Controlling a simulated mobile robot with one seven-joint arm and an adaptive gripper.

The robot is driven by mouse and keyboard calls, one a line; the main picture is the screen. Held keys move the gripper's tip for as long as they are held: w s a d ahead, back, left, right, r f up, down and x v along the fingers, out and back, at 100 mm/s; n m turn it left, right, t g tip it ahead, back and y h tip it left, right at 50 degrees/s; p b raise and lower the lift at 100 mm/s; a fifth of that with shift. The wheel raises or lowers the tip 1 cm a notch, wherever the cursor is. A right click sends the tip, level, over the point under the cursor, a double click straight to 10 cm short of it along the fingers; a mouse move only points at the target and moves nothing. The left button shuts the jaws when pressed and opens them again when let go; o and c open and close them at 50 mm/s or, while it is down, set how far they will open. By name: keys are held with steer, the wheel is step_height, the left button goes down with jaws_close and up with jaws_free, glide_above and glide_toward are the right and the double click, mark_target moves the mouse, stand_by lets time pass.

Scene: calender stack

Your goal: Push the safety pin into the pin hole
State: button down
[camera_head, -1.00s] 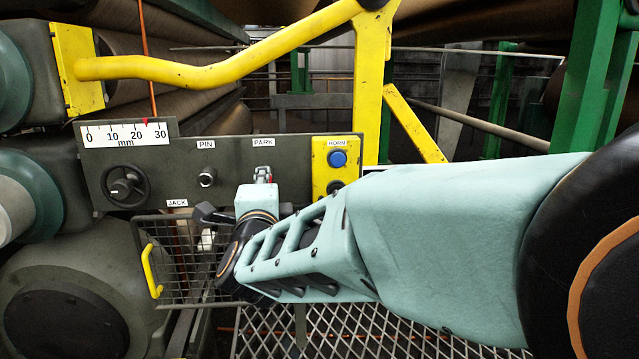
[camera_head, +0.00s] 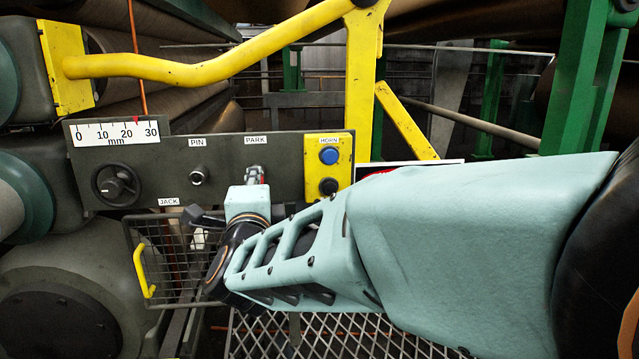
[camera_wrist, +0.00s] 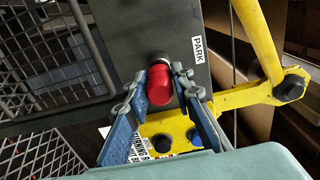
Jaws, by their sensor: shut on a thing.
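The safety pin's red head (camera_wrist: 159,84) shows in the wrist view, between the blue pads of my gripper (camera_wrist: 167,76), which is shut on it. The head is close to a round metal fitting below the PARK label (camera_wrist: 198,48); I cannot tell whether the pin's shaft is in it. In the head view my gripper (camera_head: 255,176) is just below the PARK label, mostly hidden behind my wrist. The pin hole (camera_head: 199,176) is a round metal socket under the PIN label, left of my gripper, and looks empty.
The grey panel (camera_head: 225,150) also bears a handwheel (camera_head: 116,185) and a millimetre scale (camera_head: 115,132) at left. The yellow HORN box (camera_head: 329,170) is close at right.

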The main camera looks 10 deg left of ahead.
steer(key=shift+s+d+r, duration=0.1)
steer(key=shift+s+d, duration=0.05)
steer(key=shift+s, duration=0.4)
stand_by(0.5)
steer(key=shift+b+v, duration=0.5)
steer(key=shift+v, duration=2.4)
steer(key=shift+r, duration=0.1)
steer(key=shift+p+x, duration=0.3)
steer(key=shift+x, duration=2.05)
